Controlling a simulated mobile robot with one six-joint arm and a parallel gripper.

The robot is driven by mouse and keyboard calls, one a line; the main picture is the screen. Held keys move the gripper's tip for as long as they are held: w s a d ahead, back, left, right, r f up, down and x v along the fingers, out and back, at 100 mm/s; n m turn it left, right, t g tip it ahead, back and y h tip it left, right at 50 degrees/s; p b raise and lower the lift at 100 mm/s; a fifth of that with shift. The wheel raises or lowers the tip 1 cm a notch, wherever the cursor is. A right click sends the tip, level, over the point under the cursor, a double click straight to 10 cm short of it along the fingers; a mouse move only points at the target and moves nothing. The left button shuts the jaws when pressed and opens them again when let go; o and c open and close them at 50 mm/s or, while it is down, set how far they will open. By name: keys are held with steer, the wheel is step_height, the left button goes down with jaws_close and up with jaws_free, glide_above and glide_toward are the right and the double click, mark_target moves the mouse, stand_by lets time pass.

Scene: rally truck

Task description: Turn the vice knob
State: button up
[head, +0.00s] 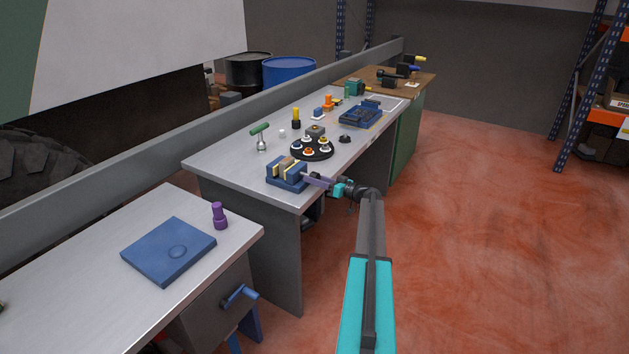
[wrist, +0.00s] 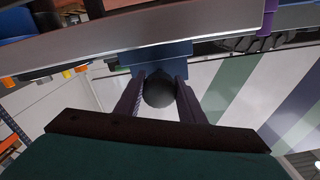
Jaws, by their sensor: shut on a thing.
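The blue vice (head: 287,178) with a tan block between its jaws sits at the near right corner of the long grey workbench (head: 232,160). My gripper (head: 312,180) reaches it from the right, and the knob is hidden behind the fingers in the head view. In the wrist view, a dark round knob (wrist: 159,92) sits between the two purple fingers of my gripper (wrist: 158,84). The fingers are shut on the knob, one on each side. Part of the blue vice body (wrist: 155,55) shows just behind the knob.
A black round tray (head: 312,155) of colored pieces and a green-handled tool (head: 261,138) stand behind the vice. A nearer table holds a blue plate (head: 165,260) and a purple peg (head: 219,216). The red floor (head: 490,220) to the right is clear.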

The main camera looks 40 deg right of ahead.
steer(key=shift+f+m+b, duration=0.15)
steer(key=shift+m+b, duration=0.35)
steer(key=shift+b, duration=0.45)
